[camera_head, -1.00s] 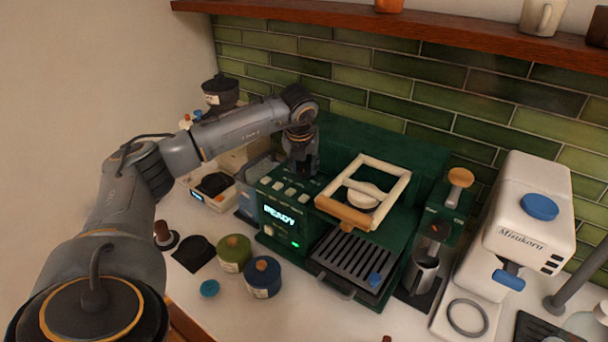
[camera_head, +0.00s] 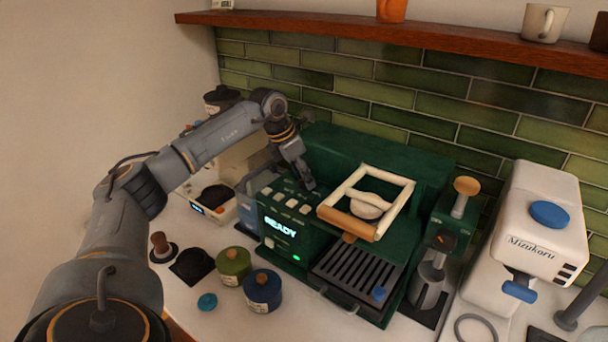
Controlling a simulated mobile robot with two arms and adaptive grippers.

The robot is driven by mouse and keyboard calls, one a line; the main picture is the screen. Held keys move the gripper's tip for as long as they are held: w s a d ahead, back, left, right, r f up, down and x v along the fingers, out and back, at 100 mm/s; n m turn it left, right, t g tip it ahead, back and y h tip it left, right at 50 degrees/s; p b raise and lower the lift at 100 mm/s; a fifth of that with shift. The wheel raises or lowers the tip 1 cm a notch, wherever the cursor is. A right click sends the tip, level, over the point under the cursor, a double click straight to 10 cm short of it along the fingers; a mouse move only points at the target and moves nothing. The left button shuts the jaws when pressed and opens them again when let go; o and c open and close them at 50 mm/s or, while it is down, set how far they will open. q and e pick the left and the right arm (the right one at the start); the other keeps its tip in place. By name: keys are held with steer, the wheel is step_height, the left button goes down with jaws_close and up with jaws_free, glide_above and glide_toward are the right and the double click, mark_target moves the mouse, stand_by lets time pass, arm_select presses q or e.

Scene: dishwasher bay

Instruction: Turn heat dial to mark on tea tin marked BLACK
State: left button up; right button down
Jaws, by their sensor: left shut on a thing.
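My left gripper (camera_head: 307,184) is at the top panel of the green machine (camera_head: 283,222), just behind its row of pale buttons. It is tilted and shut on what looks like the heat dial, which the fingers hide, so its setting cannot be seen. A green tin (camera_head: 233,268) and a blue tin (camera_head: 262,292) with wooden knobs stand in front of the machine. Both have pale labels too small to read, so I cannot tell which is marked BLACK. My right gripper is not in view.
The machine's display (camera_head: 281,229) reads READY. A cream frame with a wooden handle (camera_head: 347,223) sits on top, right of my gripper. A white Mizukoru appliance (camera_head: 545,220) stands at the right. A blue lid (camera_head: 207,301) lies by the tins.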

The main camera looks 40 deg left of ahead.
arm_select(q)
steer(key=m, duration=0.2)
steer(key=m+g+h+p, duration=0.1)
steer(key=m, duration=0.1)
steer(key=m+h+p, duration=0.1)
steer(key=m, duration=0.1)
steer(key=shift+w+a+r, duration=0.15)
steer(key=shift+r, duration=0.15)
steer(key=m+g, duration=0.1)
steer(key=m, duration=0.1)
steer(key=m+g, duration=0.1)
steer(key=m, duration=0.2)
steer(key=shift+w+a+h+p, duration=0.1)
steer(key=shift+h+p, duration=0.3)
steer(key=o, duration=0.9)
steer(key=shift+f, duration=0.15)
steer(key=v, duration=1.2)
